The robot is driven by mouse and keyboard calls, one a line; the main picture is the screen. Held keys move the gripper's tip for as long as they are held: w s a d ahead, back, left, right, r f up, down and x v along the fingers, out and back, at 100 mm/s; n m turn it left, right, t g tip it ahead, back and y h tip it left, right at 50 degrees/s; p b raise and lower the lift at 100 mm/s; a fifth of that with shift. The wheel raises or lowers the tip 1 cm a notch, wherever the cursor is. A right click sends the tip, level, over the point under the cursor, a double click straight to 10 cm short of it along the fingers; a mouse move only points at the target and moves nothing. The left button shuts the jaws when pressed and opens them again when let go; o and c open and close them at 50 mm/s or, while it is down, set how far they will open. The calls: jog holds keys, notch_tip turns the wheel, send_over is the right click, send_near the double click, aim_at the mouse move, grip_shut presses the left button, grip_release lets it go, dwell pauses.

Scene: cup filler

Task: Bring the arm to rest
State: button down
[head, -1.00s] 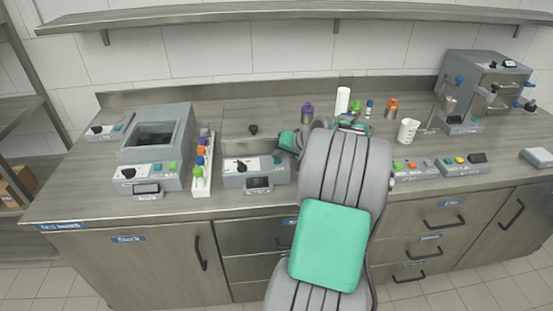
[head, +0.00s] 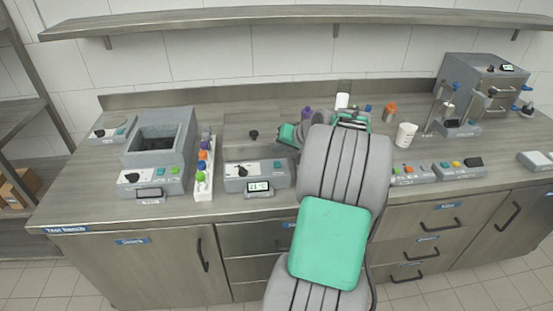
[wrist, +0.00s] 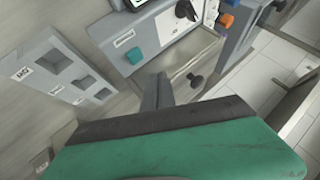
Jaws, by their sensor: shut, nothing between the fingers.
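My arm rises through the middle of the head view, with a green pad on a grey link, and bends over the bench. My gripper shows in the wrist view as dark grey fingers (wrist: 158,92) held together with nothing between them. In the head view its fingers are hidden behind or lost among the arm's links. In the wrist view the fingers are in front of a grey device (wrist: 165,30) with a teal button. I cannot tell whether they touch anything.
The bench carries a grey box with a square opening (head: 127,162), a white rack of bottles (head: 203,186), and a control box with a lit display (head: 235,182). Right of my arm stand a white cup (head: 405,135), an orange bottle (head: 390,112) and a grey machine (head: 468,75). A shelf (head: 250,22) runs above.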

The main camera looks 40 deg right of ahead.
notch_tip(320, 180, up, 3)
jog(key=shift+f+p, duration=0.1)
jog(key=shift+p, duration=0.55)
